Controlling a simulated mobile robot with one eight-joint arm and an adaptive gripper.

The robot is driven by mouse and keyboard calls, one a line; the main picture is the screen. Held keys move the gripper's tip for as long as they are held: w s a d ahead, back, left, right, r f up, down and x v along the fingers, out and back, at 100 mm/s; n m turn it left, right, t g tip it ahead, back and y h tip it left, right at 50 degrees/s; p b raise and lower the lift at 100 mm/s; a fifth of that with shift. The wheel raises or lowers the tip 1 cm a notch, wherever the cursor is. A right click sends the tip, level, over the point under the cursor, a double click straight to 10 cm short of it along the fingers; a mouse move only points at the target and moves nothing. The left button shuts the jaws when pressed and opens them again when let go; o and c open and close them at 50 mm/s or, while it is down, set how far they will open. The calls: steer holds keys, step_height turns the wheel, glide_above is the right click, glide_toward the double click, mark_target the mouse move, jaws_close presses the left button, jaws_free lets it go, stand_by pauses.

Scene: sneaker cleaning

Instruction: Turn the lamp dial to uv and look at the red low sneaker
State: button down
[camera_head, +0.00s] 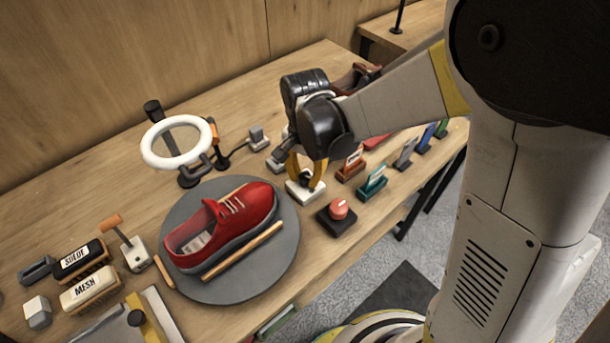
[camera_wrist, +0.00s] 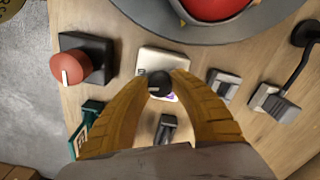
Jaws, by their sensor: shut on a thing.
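The lamp dial is a black knob (camera_wrist: 159,83) on a white base (camera_head: 304,191), at the right of the turntable. In the wrist view its base (camera_wrist: 152,57) carries a small purple mark, and a light pointer line on the knob points left. The yellow fingers of my gripper (camera_head: 307,172) are closed on the knob; in the wrist view my gripper (camera_wrist: 160,84) has a fingertip on each side of it. The red low sneaker (camera_head: 247,207) sits on the round grey turntable (camera_head: 284,253). The white ring lamp (camera_head: 148,150) stands behind it, without visible violet glow.
A red knob (camera_head: 338,208) on a black base sits just right of the dial. Teal (camera_head: 372,186) and other small labelled stands line the right table edge. SOLUT and MESH brushes (camera_head: 90,289), an orange-handled tool (camera_head: 131,245) and a tray lie left.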

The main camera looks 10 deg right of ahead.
steer(key=n, duration=0.5)
steer(key=shift+n, duration=0.3)
steer(key=n, duration=1)
steer(key=shift+n+p, duration=0.3)
steer(key=shift+n, duration=2.3)
steer(key=c, duration=1.1)
jaws_free()
